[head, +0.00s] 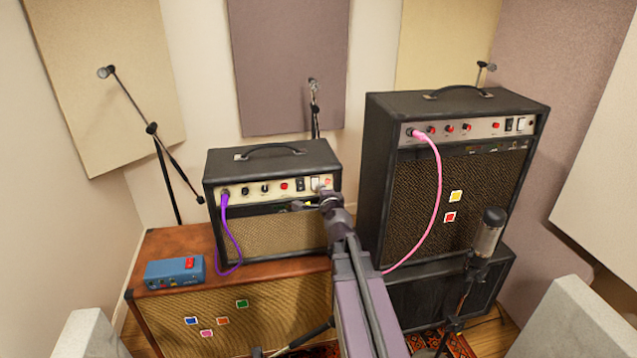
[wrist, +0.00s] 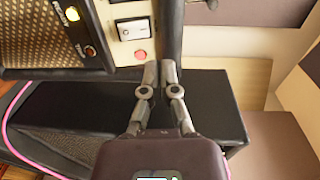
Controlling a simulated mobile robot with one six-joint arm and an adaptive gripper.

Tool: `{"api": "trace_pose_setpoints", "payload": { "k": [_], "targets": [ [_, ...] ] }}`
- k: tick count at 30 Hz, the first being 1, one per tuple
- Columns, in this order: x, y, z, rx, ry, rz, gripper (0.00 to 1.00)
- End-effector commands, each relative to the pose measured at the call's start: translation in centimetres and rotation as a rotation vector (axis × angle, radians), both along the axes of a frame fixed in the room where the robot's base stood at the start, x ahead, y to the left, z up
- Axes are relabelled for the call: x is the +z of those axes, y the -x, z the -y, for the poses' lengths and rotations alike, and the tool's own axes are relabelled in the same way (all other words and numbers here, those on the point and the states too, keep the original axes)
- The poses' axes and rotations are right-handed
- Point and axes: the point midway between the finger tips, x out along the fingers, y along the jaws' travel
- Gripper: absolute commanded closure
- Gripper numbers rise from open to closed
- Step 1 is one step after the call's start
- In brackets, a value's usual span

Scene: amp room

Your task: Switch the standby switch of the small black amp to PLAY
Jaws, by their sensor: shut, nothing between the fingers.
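The small black amp (head: 272,165) stands on a brown cabinet, with a cream control panel along its front top. A white rocker switch (head: 315,183) sits near the panel's right end; in the wrist view it shows large (wrist: 133,30), with a red lamp (wrist: 140,55) beside it. A dark strip next to the panel carries a lit yellow part (wrist: 72,14) and a small round fitting (wrist: 90,52); its lettering is unreadable. My gripper (wrist: 159,66) is shut and empty, its tips near the amp's right edge beside the red lamp. It partly hides the panel's right end in the head view.
The tall black amp (head: 490,170) stands close on the right, with a pink cable (head: 437,190). A microphone (head: 488,232) stands before it. A purple cable (head: 225,225) hangs from the small amp. A blue pedal (head: 175,272) lies on the brown cabinet (head: 290,268).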

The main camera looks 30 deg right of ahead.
Motion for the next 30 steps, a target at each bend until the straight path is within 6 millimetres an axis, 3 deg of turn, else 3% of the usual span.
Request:
{"api": "trace_pose_setpoints", "payload": {
  "k": [3,10,30],
  "targets": [
    [1.0,2.4,-0.6,0.0,-0.001,0.0,1.0],
    [1.7,4.6,-1.2,0.001,0.0,0.0,1.0],
    [1.8,5.3,-1.5,0.002,0.0,0.0,1.0]
  ]
}}
